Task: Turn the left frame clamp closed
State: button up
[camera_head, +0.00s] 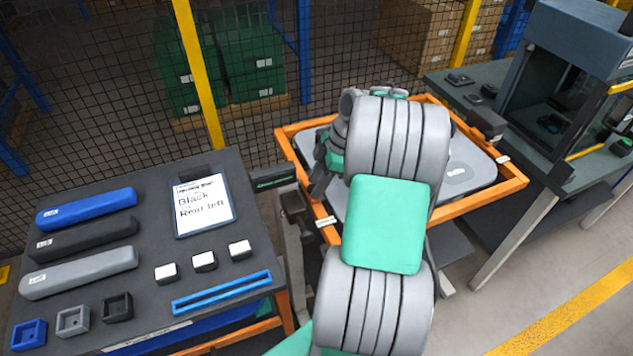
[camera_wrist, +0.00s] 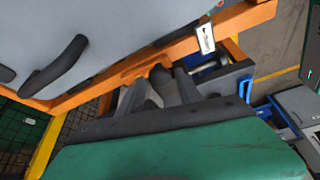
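The left frame clamp (camera_head: 293,204) is a dark block with a post beside the left rail of the orange frame, near a white label. In the wrist view a dark rounded piece, which looks like part of the clamp (camera_wrist: 160,77), stands at the orange rail. My gripper (camera_head: 319,184) points down at the left rail in the head view. In the wrist view my gripper (camera_wrist: 158,92) has grey finger shapes on both sides of that dark piece. Whether they touch it is hidden by the gripper body. The clamp's turn angle is unclear.
The orange frame (camera_head: 515,185) carries a grey door panel (camera_head: 470,165); another dark clamp (camera_head: 487,123) sits at its right. A dark table (camera_head: 110,240) with handles, a tablet (camera_head: 204,206) and small blocks stands left. A machine bench (camera_head: 460,95) stands right. My arm covers the frame's middle.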

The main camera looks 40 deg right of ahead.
grip_shut()
dwell(1.1)
